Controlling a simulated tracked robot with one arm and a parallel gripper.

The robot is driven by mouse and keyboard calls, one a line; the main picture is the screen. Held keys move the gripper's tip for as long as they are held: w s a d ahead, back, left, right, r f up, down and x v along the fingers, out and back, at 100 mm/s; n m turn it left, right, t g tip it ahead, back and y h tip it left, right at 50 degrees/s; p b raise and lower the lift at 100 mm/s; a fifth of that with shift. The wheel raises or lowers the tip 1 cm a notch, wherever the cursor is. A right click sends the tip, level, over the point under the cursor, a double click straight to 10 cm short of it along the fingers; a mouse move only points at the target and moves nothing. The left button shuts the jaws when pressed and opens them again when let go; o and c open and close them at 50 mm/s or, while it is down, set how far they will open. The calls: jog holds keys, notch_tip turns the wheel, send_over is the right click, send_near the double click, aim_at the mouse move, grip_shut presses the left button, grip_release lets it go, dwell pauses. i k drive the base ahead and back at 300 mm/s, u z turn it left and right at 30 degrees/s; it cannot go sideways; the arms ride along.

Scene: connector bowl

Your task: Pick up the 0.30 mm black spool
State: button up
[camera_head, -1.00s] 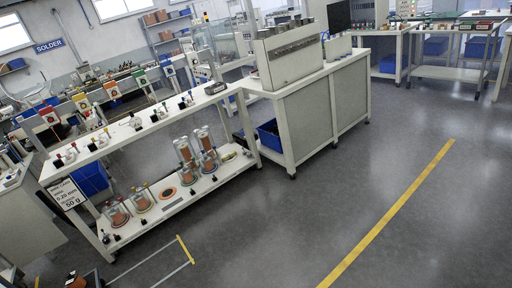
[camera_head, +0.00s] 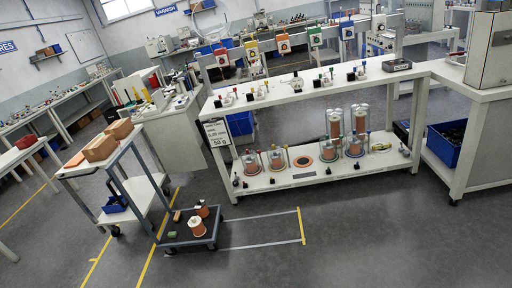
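My gripper does not show in the head view. A low dark trolley (camera_head: 176,240) stands on the floor at lower left. On it are a copper-wound spool with dark flanges (camera_head: 203,209), a copper spool with pale flanges (camera_head: 197,227) and a small green item (camera_head: 172,234). I cannot read any wire size on the spools, so I cannot tell which one is 0.30 mm. Copper spools in clear canisters (camera_head: 277,160) stand on the bench's lower shelf. A sign (camera_head: 216,133) at the bench's left end ends in "50 g"; its size line is hard to read.
A cart (camera_head: 130,185) with cardboard boxes (camera_head: 100,148) stands left of the trolley. The long white bench (camera_head: 340,85) is behind it, and a blue bin (camera_head: 446,142) is at right. Yellow and white floor lines (camera_head: 301,225) mark a bay. The front floor is clear.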

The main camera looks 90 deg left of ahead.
aim_at(203, 210)
jog(key=u, duration=3.1)
jog(key=i, duration=1.8)
jog(key=u, duration=0.05)
